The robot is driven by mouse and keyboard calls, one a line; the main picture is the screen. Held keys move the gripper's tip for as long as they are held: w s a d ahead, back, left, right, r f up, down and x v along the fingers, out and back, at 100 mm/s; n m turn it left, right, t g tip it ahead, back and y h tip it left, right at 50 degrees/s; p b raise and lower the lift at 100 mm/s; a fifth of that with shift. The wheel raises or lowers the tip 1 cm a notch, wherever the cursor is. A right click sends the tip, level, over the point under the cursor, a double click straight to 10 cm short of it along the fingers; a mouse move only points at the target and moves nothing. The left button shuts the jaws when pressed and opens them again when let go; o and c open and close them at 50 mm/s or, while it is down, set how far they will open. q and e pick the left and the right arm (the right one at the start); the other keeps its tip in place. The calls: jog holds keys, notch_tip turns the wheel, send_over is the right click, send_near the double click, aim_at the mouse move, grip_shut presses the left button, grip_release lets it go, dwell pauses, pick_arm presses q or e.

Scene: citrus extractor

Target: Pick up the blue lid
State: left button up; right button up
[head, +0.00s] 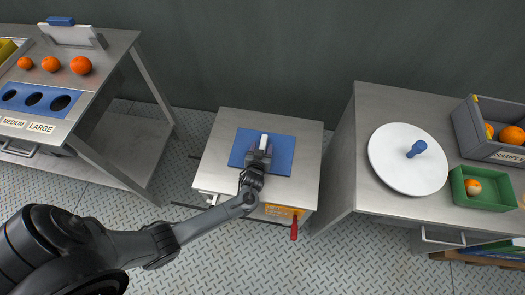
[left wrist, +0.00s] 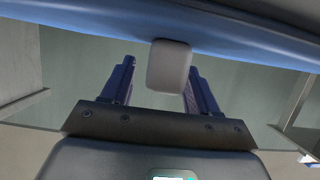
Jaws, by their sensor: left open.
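The blue lid (head: 284,150) is a flat square lying on top of the steel box (head: 308,140) in the middle of the head view. It has a pale upright handle (head: 264,140). My left gripper (head: 259,157) is over the lid at the handle. In the left wrist view the lid's blue edge (left wrist: 110,27) runs across the top, and its handle (left wrist: 168,66) stands between the two open fingers, with gaps beside it. The gripper covers part of the lid in the head view. My right gripper is not in view.
A red-handled lever (head: 294,228) hangs at the box's front. The right table holds a round white lid (head: 393,173) with a blue knob, a green tray (head: 482,198) and a grey crate (head: 466,128). A sorting table (head: 108,48) with oranges stands left. Floor gaps separate them.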

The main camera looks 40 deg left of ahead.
pick_arm(q)
grip_shut()
jog(key=shift+r, duration=0.1)
